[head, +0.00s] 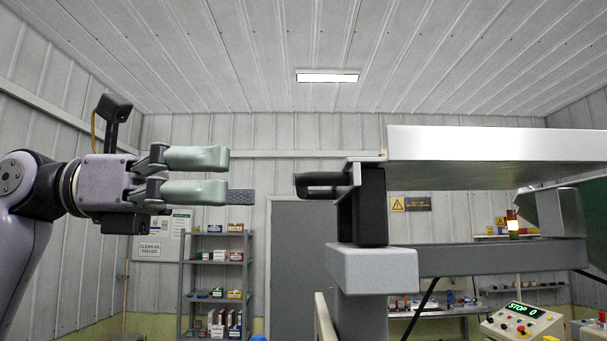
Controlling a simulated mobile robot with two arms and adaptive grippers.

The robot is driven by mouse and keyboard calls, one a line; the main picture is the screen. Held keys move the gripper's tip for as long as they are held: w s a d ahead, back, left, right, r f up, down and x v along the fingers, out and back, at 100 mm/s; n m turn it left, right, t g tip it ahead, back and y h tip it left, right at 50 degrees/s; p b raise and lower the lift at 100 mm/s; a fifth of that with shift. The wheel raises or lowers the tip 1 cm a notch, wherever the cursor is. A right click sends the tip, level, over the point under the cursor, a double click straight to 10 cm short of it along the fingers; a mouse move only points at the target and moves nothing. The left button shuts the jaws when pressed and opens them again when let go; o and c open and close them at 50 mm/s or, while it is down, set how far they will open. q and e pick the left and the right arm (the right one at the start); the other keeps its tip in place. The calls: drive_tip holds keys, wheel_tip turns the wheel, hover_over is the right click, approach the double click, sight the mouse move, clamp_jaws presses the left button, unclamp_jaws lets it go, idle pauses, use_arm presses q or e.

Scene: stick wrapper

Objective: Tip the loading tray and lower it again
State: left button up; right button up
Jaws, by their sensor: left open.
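The loading tray (490,145) is a pale metal slab at the right, seen from its side and looking about level. A black handle (321,185) sticks out to the left at the machine's near end, just below the tray. My left gripper (228,175) comes in from the left with its two pale green fingers pointing right. It is open and empty, with a clear gap between its fingertips and the handle. My right gripper is not in view.
The machine frame (500,260) stands under the tray, with a grey block (373,270) at its left end. A control panel (522,325) reading STOP 0 is at the lower right. A shelf (216,278) and a grey door (300,265) stand at the back wall.

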sight(302, 190)
use_arm(q)
drive_tip(key=d+p, duration=0.1)
drive_tip(key=d, duration=0.5)
drive_tip(key=shift+d, duration=0.4)
drive_tip(key=shift+a, duration=0.1)
drive_tip(key=shift+c, duration=0.6)
drive_tip(key=c, duration=1.3)
drive_tip(key=shift+p, duration=0.3)
